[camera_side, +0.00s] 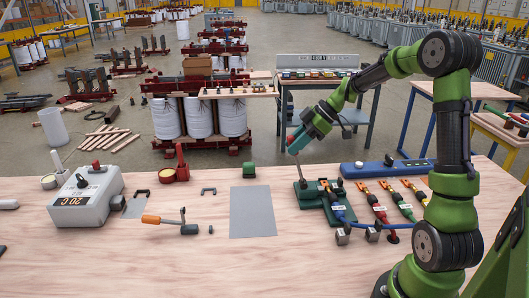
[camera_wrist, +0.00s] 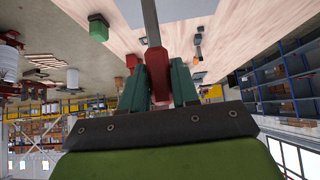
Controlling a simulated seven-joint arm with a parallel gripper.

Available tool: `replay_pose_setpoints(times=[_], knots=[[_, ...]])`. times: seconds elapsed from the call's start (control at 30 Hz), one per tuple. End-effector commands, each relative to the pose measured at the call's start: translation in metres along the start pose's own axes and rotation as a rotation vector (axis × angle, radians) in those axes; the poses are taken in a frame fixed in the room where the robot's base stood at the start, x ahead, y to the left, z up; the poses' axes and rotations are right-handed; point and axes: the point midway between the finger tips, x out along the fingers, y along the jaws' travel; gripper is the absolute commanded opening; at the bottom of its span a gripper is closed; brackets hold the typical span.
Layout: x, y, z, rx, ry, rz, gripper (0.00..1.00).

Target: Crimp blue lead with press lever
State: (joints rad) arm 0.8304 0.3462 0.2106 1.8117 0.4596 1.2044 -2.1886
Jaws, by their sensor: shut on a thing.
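My gripper (camera_side: 298,143) is shut on the red handle of the press lever, at the middle right of the bench. In the wrist view the teal fingers press both sides of the red handle (camera_wrist: 157,78), and the grey lever shaft (camera_wrist: 150,20) runs on beyond it. In the side view the lever (camera_side: 301,172) stands nearly upright, leaning slightly left, above the dark green press (camera_side: 308,197). The blue lead (camera_side: 341,213) lies at the press's right side with an orange end near it. Whether its end is inside the press jaws is too small to tell.
Red (camera_side: 376,207) and green (camera_side: 402,206) leads lie to the right, before a long blue bar (camera_side: 385,168). A grey sheet (camera_side: 252,211), an orange-handled tool (camera_side: 170,221) and a grey control box (camera_side: 86,197) lie to the left. Bare bench shows in front.

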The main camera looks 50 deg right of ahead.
Motion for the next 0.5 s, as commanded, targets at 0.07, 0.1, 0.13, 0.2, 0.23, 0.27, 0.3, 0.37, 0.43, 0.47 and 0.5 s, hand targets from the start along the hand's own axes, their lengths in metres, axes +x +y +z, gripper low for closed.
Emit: replay_pose_setpoints(times=[0.07, 0.1, 0.13, 0.2, 0.23, 0.27, 0.3, 0.37, 0.43, 0.47, 0.5], knots=[[-0.006, 0.001, 0.004, 0.004, 0.046, 0.003, 0.0], [-0.009, 0.001, 0.006, 0.003, 0.066, 0.002, 0.0], [-0.01, 0.001, 0.007, 0.004, 0.08, 0.003, 0.0], [-0.013, 0.001, 0.01, 0.002, 0.107, 0.002, 0.0], [-0.014, 0.001, 0.011, 0.002, 0.117, 0.002, 0.0], [-0.015, 0.001, 0.011, 0.001, 0.126, 0.002, 0.0], [-0.016, 0.001, 0.012, 0.001, 0.136, 0.001, 0.0], [-0.017, 0.001, 0.013, 0.0, 0.148, 0.001, 0.0], [-0.018, 0.001, 0.014, -0.001, 0.158, 0.0, 0.0], [-0.018, 0.001, 0.015, -0.001, 0.161, 0.0, 0.0], [-0.018, 0.001, 0.015, -0.001, 0.164, 0.0, 0.0]])
